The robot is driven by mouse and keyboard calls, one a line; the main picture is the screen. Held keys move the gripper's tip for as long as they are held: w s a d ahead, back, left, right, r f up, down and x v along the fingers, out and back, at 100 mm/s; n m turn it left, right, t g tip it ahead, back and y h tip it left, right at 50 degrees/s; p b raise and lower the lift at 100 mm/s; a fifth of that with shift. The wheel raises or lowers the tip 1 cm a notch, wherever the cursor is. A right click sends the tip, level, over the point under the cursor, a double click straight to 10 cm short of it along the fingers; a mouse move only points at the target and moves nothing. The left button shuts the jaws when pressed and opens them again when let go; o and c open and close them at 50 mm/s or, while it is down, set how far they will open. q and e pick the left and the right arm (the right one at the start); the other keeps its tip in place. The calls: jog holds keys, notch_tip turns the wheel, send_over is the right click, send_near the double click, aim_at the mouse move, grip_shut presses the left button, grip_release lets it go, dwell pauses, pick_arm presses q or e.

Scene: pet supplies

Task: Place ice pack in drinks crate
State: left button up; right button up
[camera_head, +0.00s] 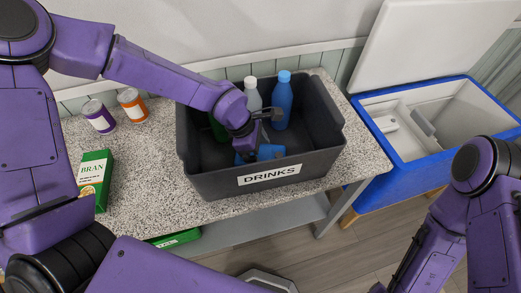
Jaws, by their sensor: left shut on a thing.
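The dark grey drinks crate (269,179), labelled "DRINKS", stands on the speckled counter. The blue ice pack (271,152) is low inside the crate near its front wall, partly covered by my left gripper. My left gripper (245,151) reaches down into the crate and is shut on the ice pack. I cannot tell whether the pack touches the crate floor. My right arm shows at the lower right, but its gripper is not in view.
The crate also holds a blue bottle (283,104), a white bottle (253,96) and a green item (218,128). Two cans, purple (99,119) and orange (133,107), and a green BRAN box (95,178) stand left. An open blue cooler (406,183) is at right.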

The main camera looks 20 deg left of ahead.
pick_arm(q)
jog(key=shift+f, duration=0.15)
jog(key=o, duration=1.1)
jog(key=shift+w+f, duration=0.1)
jog(key=shift+c, duration=0.2)
jog(key=shift+w+f, duration=0.1)
jog(key=shift+w, duration=0.05)
jog(key=shift+r, duration=0.5)
jog(key=w+b+v, duration=0.1)
jog(key=v, duration=1)
jog(key=shift+s+a+r, duration=0.2)
jog(key=shift+s+r, duration=0.05)
jog(key=shift+s, duration=0.25)
